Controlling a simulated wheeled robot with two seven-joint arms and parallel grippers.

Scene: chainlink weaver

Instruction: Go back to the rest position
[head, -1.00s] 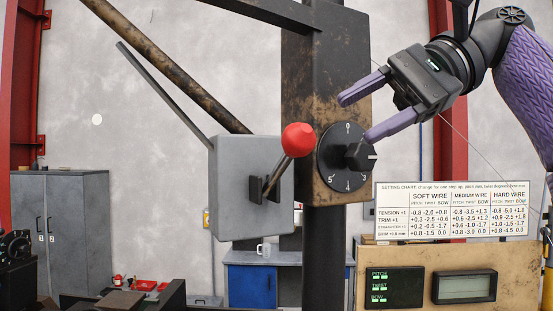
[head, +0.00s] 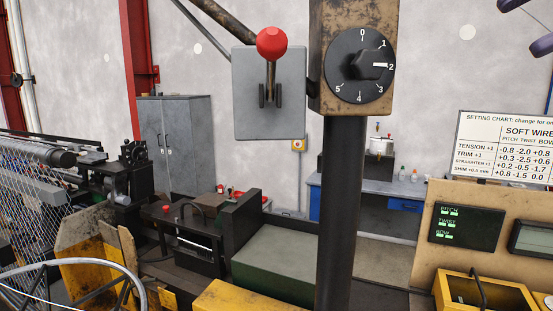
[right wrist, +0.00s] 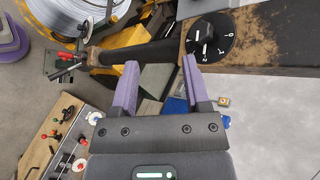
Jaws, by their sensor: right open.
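My right gripper (head: 517,25) shows only as purple fingertips at the top right corner of the head view. In the right wrist view it (right wrist: 158,64) is open, with nothing between its fingers. The black dial (head: 360,65) sits on a worn box on a dark post, its white mark at 2. The gripper is well to the right of the dial in the head view, apart from it. The dial (right wrist: 210,38) also shows beyond the fingers in the right wrist view. My left gripper is not recognisable in either view.
A red-knobbed lever (head: 271,44) stands on a grey box left of the dial. A setting chart (head: 500,145) and a panel with green lights (head: 466,229) are at the right. A yellow bin (head: 490,290) is below. Wire mesh (head: 35,210) is at the left.

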